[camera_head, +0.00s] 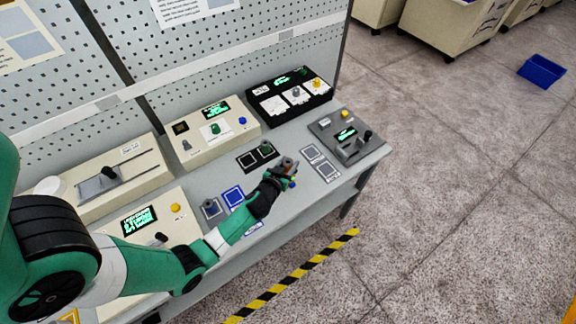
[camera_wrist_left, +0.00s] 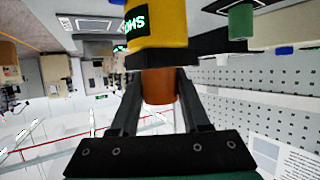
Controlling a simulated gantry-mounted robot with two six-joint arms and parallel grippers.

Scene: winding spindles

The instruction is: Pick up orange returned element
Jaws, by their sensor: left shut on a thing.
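My left gripper (camera_head: 288,166) is above the front part of the bench, near its right end. In the left wrist view its two fingers (camera_wrist_left: 158,85) are shut on an orange-brown cylinder (camera_wrist_left: 160,88), the orange element. The fingers hide part of it. A yellow block or cylinder (camera_wrist_left: 156,22) with a dark base shows just beyond it; I cannot tell whether the two touch. In the head view the held element is small and mostly hidden by the gripper. My right gripper is not in view.
A dark tile pair (camera_head: 258,156) holds a green piece. White-framed tiles (camera_head: 320,161) lie right of the gripper, with a grey device (camera_head: 350,135) beyond. A black box (camera_head: 290,96) and a beige box (camera_head: 212,132) stand behind. A blue bin (camera_head: 541,71) sits on the floor.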

